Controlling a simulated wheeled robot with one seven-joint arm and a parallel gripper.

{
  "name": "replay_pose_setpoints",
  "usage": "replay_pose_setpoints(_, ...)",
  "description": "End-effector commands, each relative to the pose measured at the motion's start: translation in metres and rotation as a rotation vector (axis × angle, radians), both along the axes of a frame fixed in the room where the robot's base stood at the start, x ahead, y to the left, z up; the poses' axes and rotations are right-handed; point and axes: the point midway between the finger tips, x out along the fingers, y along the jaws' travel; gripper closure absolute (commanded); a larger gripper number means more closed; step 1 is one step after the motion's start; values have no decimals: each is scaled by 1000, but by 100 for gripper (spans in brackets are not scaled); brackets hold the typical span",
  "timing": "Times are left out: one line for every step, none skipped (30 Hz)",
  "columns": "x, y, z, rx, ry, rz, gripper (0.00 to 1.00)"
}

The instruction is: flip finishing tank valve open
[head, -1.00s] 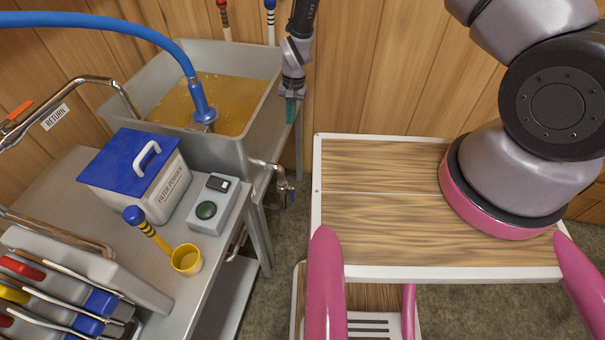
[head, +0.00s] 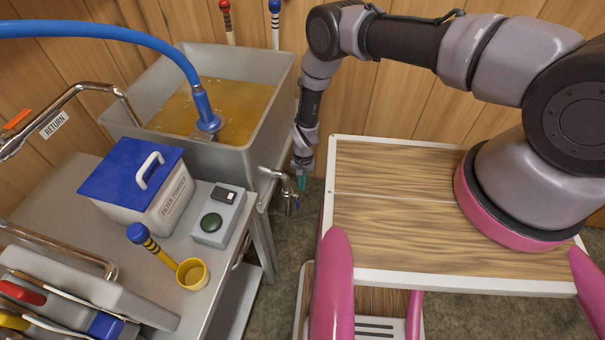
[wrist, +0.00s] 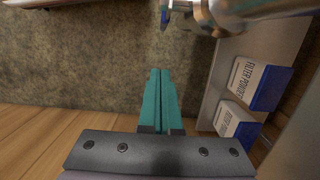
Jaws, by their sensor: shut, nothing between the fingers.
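The finishing tank (head: 265,130) is a grey steel vat holding amber syrup, at the upper left in the head view. Its valve (head: 282,196) is a metal spigot low on the tank's right side, with a small handle that is hard to make out. The valve also shows at the top of the wrist view (wrist: 200,14). My gripper (head: 301,180) has teal fingers and is shut and empty beside the valve, close to its right. In the wrist view the shut fingertips (wrist: 160,72) lie below the valve in the picture, apparently apart from it.
A steel table at left carries a blue-lidded filter powder box (head: 140,185), a switch box with a green button (head: 216,216) and a yellow cup (head: 192,273). A blue hose (head: 202,105) runs into the tank. Filter powder cartons (wrist: 256,82) stand low on a shelf.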

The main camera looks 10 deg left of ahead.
Motion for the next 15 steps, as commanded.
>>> replay_pose_setpoints(-6, 1, -6, -1, 1, 2, 100)
replay_pose_setpoints(-12, 2, -4, 0, 2, 2, 100)
replay_pose_setpoints(-18, 3, -4, 0, 1, 3, 100)
replay_pose_setpoints(-22, 4, -4, 0, 1, 3, 100)
replay_pose_setpoints(-26, 4, -5, 0, 2, 2, 100)
replay_pose_setpoints(-30, 5, -5, 0, 1, 2, 100)
replay_pose_setpoints(-32, 5, -5, 0, 1, 1, 100)
replay_pose_setpoints(-34, 5, -6, 0, 1, 0, 100)
replay_pose_setpoints(-36, 6, -6, 0, 1, -1, 100)
replay_pose_setpoints(-38, 6, -6, 0, 1, -1, 100)
replay_pose_setpoints(-39, 6, -6, 0, 1, 0, 100)
replay_pose_setpoints(-40, 6, -6, 0, 0, 0, 100)
replay_pose_setpoints(-40, 6, -6, 0, 0, 0, 100)
replay_pose_setpoints(-40, 6, -6, 0, 0, 0, 100)
replay_pose_setpoints(-40, 6, -6, 0, 0, 0, 100)
